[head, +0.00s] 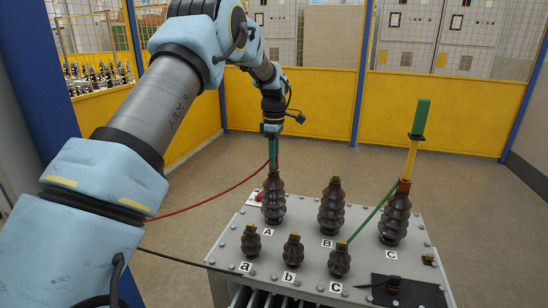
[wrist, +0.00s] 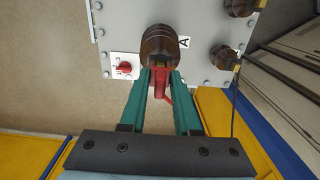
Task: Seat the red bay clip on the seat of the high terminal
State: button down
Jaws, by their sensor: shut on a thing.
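My gripper (head: 272,155) has teal fingers, also in the wrist view (wrist: 161,78), and they are shut on the red bay clip (wrist: 160,88). The clip lies between the fingertips, mostly hidden by them in the head view. The fingers are right above the tall brown ribbed bushing marked A (head: 272,202), which fills the space ahead of the fingertips in the wrist view (wrist: 158,48). I cannot tell whether the clip touches the bushing's top. The seat itself is hidden.
Short bushings a, b, c stand in front. A red cable (head: 205,203) trails left. A black mat (head: 424,293) lies at front right.

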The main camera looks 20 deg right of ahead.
jog(key=shift+f, duration=0.35)
jog(key=c, duration=0.5)
grip_release()
jog(key=shift+c, duration=0.2)
jog(key=shift+r, duration=0.15)
notch_tip(320, 180, up, 11)
jog(key=b, duration=0.3)
jog(key=shift+f, duration=0.2)
